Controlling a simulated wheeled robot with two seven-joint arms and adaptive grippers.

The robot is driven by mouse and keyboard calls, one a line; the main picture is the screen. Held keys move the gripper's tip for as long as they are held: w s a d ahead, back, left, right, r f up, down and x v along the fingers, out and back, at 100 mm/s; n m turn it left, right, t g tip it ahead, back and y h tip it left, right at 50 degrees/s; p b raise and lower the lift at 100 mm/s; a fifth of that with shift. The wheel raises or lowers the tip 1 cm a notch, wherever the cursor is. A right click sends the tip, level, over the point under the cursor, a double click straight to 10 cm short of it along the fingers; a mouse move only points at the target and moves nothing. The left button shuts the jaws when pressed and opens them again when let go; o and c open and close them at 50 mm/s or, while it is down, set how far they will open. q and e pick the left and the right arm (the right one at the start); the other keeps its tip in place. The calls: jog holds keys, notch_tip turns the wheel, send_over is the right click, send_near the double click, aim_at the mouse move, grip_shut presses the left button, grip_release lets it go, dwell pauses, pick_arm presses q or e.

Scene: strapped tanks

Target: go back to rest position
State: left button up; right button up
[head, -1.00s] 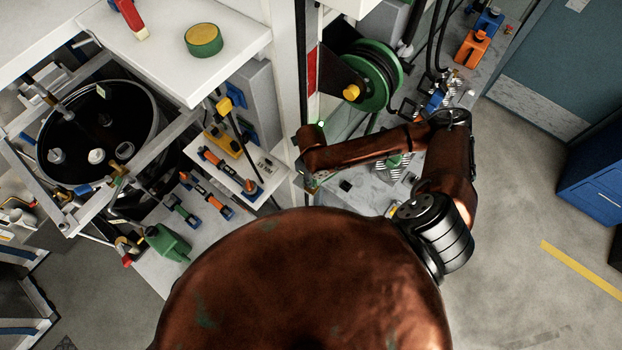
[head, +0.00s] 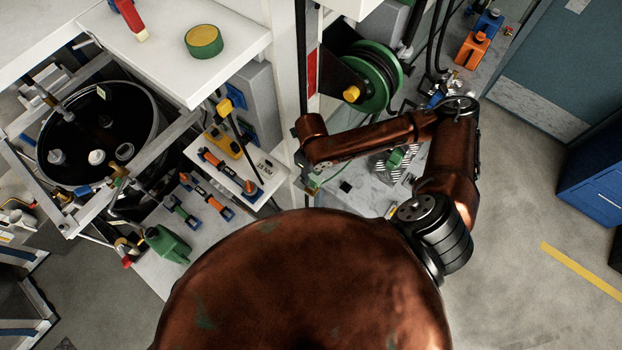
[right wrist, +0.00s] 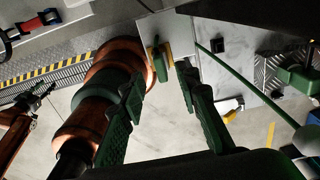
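My right arm comes in from the right in the head view and reaches across to the white post. My right gripper (head: 312,184) is mostly hidden below its wrist there, beside the post and above the grey bench top. In the right wrist view my right gripper (right wrist: 160,76) shows two green ridged fingers standing apart, with nothing held between them. A small green and yellow part shows beyond the fingertips, but its distance is unclear.
A white post (head: 285,95) stands close to the right wrist. A green hose reel (head: 372,83) and a green block (head: 396,158) are near the forearm. Strapped tools lie on a white shelf (head: 268,163) at left. Open floor (head: 520,230) lies at right.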

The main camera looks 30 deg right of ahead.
jog(key=shift+r, duration=1.1)
jog(key=shift+a, duration=0.1)
